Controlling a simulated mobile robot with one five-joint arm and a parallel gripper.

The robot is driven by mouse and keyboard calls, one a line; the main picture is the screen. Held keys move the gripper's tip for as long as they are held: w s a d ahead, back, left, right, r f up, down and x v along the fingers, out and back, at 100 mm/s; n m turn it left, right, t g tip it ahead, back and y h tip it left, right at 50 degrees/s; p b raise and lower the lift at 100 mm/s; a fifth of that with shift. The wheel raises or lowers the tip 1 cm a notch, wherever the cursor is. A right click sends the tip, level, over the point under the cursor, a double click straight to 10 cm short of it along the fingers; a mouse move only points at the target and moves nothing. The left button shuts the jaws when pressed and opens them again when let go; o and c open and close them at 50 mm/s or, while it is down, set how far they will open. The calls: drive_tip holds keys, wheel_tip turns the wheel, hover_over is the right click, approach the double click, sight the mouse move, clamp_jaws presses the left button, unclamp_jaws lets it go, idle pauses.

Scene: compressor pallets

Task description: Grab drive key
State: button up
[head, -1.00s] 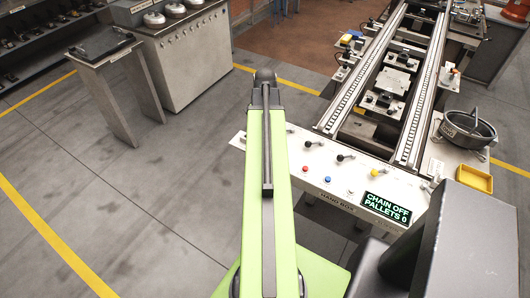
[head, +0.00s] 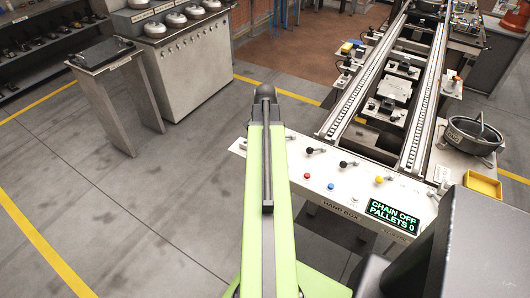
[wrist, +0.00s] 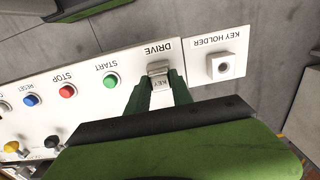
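The drive key (wrist: 158,82) is a pale grey piece marked KEY, in the panel (wrist: 215,90) below the word DRIVE, which appears upside down in the wrist view. My gripper (wrist: 160,88) has its two dark green fingers on either side of the key, close to it. The frames do not show clearly whether they press on it. The lower part of the key is hidden by my gripper body. In the head view my green arm covers the key and the gripper.
A key holder (wrist: 223,67) with a round hole is right of the key. Green start (wrist: 110,80), red stop (wrist: 67,90) and blue reset (wrist: 31,100) buttons are left. The head view shows the conveyor (head: 347,92), a CHAIN OFF display (head: 394,211) and a yellow tray (head: 484,186).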

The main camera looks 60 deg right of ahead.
clamp_jaws()
drive_tip(key=shift+r+p, duration=0.5)
wheel_tip(320, 180, up, 4)
drive_tip(key=p, duration=0.4)
drive_tip(key=s+d+r+p, duration=0.6)
drive_tip(key=d, duration=0.4)
